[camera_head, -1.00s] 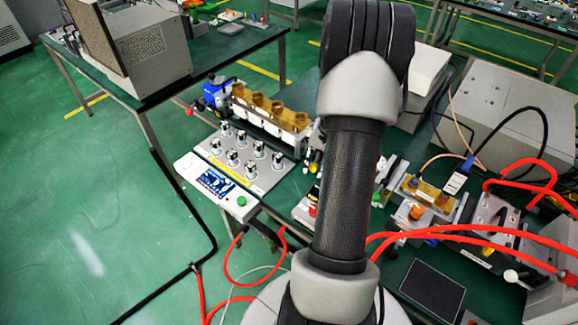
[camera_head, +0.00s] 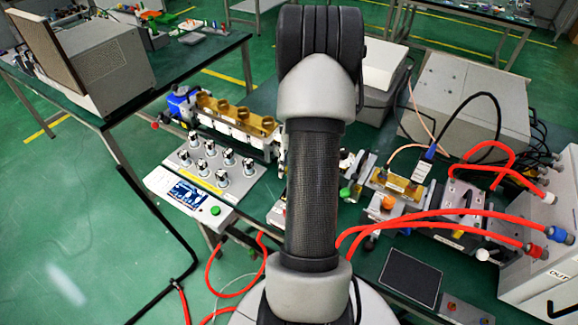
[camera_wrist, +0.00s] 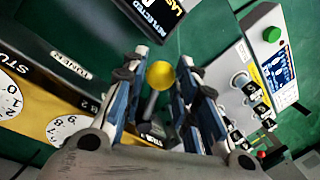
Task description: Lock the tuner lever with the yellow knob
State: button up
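The yellow knob (camera_wrist: 160,75) is a round ball on the end of a short grey lever (camera_wrist: 150,104) in the wrist view. My gripper (camera_wrist: 164,60) is open, its two fingers on either side of the knob, with visible gaps between. I cannot tell the knob's depth relative to the fingertips. The tuner (camera_wrist: 70,65), a dark body with its name on it, lies left, with a yellow strip and white numbered dials (camera_wrist: 10,98). The lever's base is partly hidden by the gripper. In the head view my arm hides the gripper, and I cannot make out the knob.
A control box with a screen and green button (camera_head: 186,196) stands beside a plate of several black-and-white knobs (camera_head: 207,167). It also shows in the wrist view (camera_wrist: 270,57). A dark display (camera_wrist: 155,14) is at the top. Red hoses (camera_head: 440,222) run across the bench on the right.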

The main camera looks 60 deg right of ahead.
jog(key=o, duration=0.4)
jog(key=shift+r, duration=0.1)
jog(key=r, duration=0.4)
jog(key=s+r, duration=0.1)
jog(key=r, duration=0.2)
jog(key=s+d+r, duration=0.1)
jog(key=r, duration=0.3)
jog(key=shift+r, duration=0.3)
